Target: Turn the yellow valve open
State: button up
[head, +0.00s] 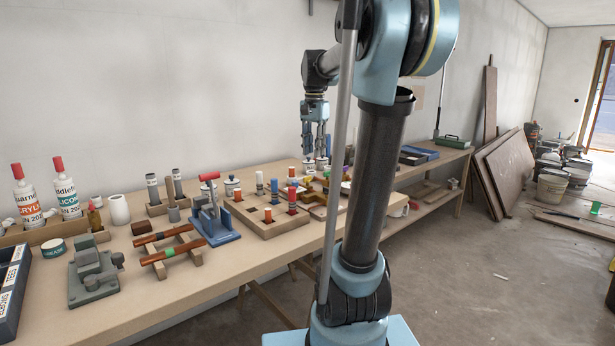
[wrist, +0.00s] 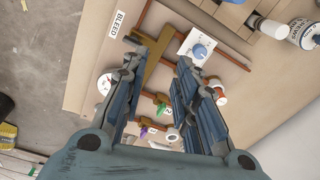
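In the wrist view, a board (wrist: 92,45) carries copper pipes and a brass-coloured pipe body (wrist: 158,48). A valve with a green handle (wrist: 162,108) and one with a purple handle (wrist: 143,132) sit lower down, beside small number labels. I cannot pick out a yellow valve handle for certain; the fingers may hide it. My gripper (wrist: 160,54) is open, its fingers apart on either side of the brass-coloured body, with nothing seen held. In the head view my gripper (head: 314,154) points down over the far part of the bench.
A round gauge (wrist: 104,84), a blue knob (wrist: 199,51) on a white plate and a BLEED label (wrist: 117,24) surround the fingers. In the head view, a wooden tray of pegs (head: 262,229) and a blue clamp stand (head: 216,236) occupy the bench (head: 215,275).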

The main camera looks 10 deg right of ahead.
jog(key=w+r+m, duration=0.3)
jog(key=w+r, duration=0.1)
jog(key=w, duration=0.6)
send_near(307, 179)
jog(key=shift+g, duration=0.3)
jog(key=f, duration=0.2)
jog(key=w+f, duration=0.1)
jog(key=f, duration=0.5)
jog(key=shift+w+d+f, duration=0.1)
jog(key=shift+w+d, duration=0.15)
jog(key=shift+d, duration=0.15)
grip_shut()
